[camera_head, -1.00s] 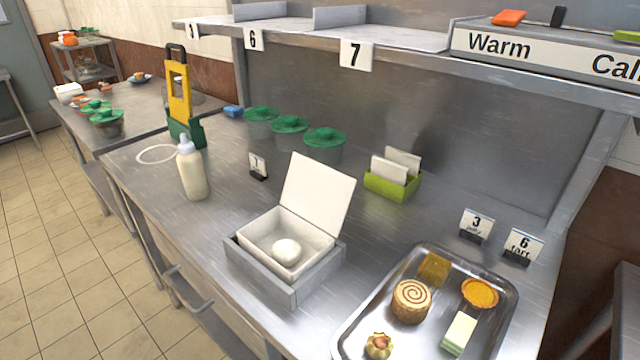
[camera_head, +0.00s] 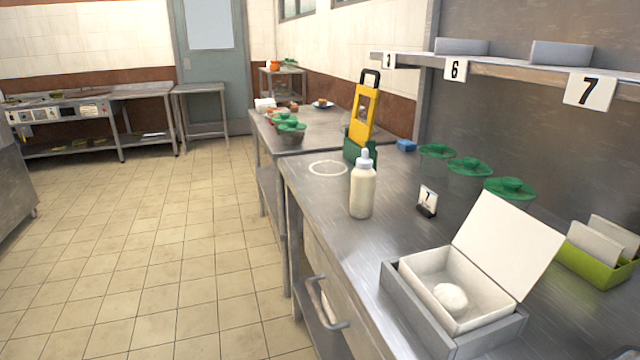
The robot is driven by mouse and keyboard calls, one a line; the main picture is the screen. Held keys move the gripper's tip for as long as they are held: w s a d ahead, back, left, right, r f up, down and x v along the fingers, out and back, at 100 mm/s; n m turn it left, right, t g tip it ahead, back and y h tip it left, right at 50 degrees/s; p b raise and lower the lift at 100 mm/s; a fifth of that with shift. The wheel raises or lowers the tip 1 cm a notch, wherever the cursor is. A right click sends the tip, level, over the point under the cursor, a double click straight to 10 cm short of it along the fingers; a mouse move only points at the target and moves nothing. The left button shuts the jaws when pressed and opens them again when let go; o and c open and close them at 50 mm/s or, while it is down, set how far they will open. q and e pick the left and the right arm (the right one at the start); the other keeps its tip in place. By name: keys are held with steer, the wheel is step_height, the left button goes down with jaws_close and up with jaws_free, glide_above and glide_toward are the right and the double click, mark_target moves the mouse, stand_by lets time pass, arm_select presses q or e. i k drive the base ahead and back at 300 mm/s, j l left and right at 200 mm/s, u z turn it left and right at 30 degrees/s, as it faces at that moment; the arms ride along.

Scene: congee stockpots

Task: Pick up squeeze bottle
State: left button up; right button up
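The squeeze bottle (camera_head: 362,190) is cream-coloured with a pale nozzle cap. It stands upright on the steel counter (camera_head: 330,215), near its left edge. It is in full view and nothing touches it. Neither of my grippers shows in the head view.
A white open box with a round white item (camera_head: 450,297) sits in a grey tray (camera_head: 418,318) nearer me. A drawer handle (camera_head: 322,303) juts out. The tiled floor (camera_head: 160,260) at left is clear.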

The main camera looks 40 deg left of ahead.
mark_target(363, 176)
steer(key=u, duration=0.9)
